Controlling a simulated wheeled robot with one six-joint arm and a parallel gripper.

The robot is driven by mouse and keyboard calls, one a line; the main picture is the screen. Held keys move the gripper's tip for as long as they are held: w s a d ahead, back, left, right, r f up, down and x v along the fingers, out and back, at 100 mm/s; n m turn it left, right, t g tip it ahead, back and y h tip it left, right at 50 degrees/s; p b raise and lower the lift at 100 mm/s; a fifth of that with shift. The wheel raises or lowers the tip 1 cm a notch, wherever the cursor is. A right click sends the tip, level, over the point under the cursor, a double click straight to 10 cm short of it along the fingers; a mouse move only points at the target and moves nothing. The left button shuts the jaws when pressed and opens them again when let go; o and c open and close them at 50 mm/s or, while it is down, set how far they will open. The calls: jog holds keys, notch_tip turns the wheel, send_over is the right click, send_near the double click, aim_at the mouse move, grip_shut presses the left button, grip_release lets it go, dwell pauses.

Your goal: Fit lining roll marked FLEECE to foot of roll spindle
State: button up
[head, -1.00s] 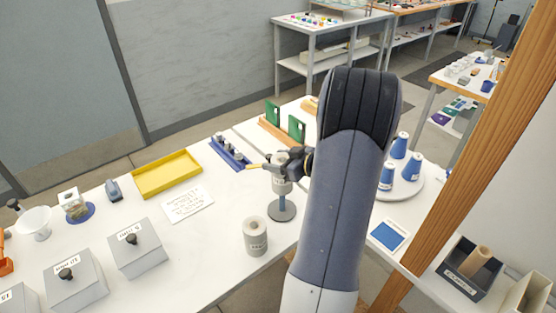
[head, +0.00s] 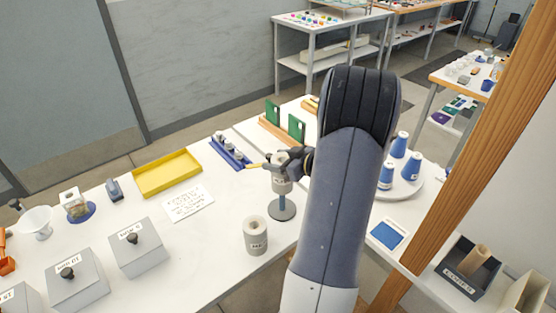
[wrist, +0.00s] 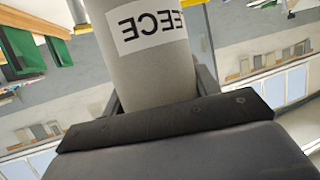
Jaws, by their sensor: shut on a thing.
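My gripper (head: 287,164) is shut on a grey lining roll (head: 282,184). In the wrist view the roll (wrist: 150,75) fills the space between the fingers, and its label reads FLEECE, turned upside down. In the head view the roll is upright, in line with the upper part of the roll spindle (head: 282,200). The spindle's bare post shows below the roll, down to its round grey foot (head: 282,212). The roll is clear of the foot. The spindle's top is hidden, so I cannot tell whether the roll is around the post.
A second grey roll (head: 256,236) stands on the table (head: 215,255) in front of the spindle, its label too small to read. A blue rack (head: 230,154) and yellow tray (head: 166,173) lie behind left. Blue cones stand on a round plate (head: 415,190) to the right.

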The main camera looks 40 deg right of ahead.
aim_at(278, 185)
jog(key=shift+f, duration=0.4)
dwell(0.5)
jog(key=shift+p, duration=0.8)
dwell(1.4)
jog(key=shift+f+b, duration=3.3)
jog(key=shift+f, duration=1.6)
